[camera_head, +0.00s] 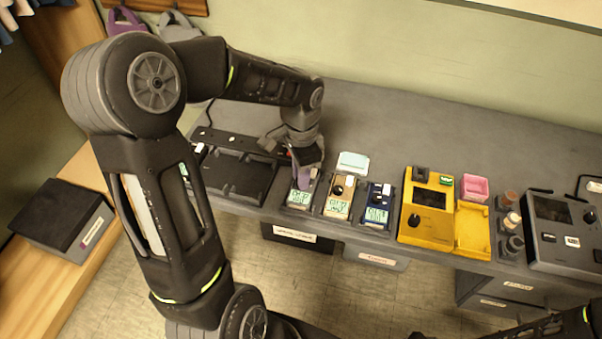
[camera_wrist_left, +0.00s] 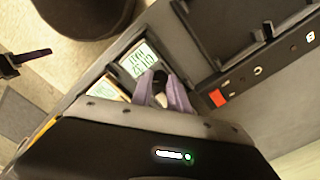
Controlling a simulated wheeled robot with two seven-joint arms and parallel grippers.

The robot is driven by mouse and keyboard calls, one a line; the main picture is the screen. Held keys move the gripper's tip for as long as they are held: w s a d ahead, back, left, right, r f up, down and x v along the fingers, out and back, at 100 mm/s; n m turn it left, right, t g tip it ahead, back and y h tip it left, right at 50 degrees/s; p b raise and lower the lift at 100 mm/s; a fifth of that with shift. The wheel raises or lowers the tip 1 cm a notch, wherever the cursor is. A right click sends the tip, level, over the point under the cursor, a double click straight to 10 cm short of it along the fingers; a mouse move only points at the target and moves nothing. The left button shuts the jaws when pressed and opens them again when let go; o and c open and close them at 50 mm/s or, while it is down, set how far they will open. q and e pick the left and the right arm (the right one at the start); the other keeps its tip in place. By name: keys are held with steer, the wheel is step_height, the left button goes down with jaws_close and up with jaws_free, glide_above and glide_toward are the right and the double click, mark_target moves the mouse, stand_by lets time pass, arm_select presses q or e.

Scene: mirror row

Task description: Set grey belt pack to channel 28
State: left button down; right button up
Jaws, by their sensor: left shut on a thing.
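The grey belt pack (camera_head: 299,198) lies near the front edge of the grey table, its pale lit display facing up. In the left wrist view the display of the grey belt pack (camera_wrist_left: 136,58) shows dark characters, too small and turned to read surely. My left gripper (camera_head: 309,178) reaches down over the pack's far part. Its purple fingers (camera_wrist_left: 161,92) are shut on the pack's knob, which they mostly hide.
A tan pack (camera_head: 339,196) and a blue pack (camera_head: 376,206) stand close to the right. Beyond them are a yellow unit (camera_head: 427,222) and a dark console (camera_head: 560,228). A black charging tray (camera_head: 238,178) lies left.

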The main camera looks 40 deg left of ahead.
arm_select(q)
steer(key=shift+n+b, duration=0.4)
steer(key=shift+n, duration=0.3)
stand_by(0.3)
steer(key=n+b, duration=0.1)
steer(key=n, duration=0.1)
steer(key=shift+f+n, duration=0.1)
steer(key=shift+n, duration=0.2)
steer(key=shift+n+b, duration=0.55)
steer(key=shift+n, duration=1.35)
steer(key=c, duration=1.3)
jaws_free()
steer(key=shift+o, duration=0.2)
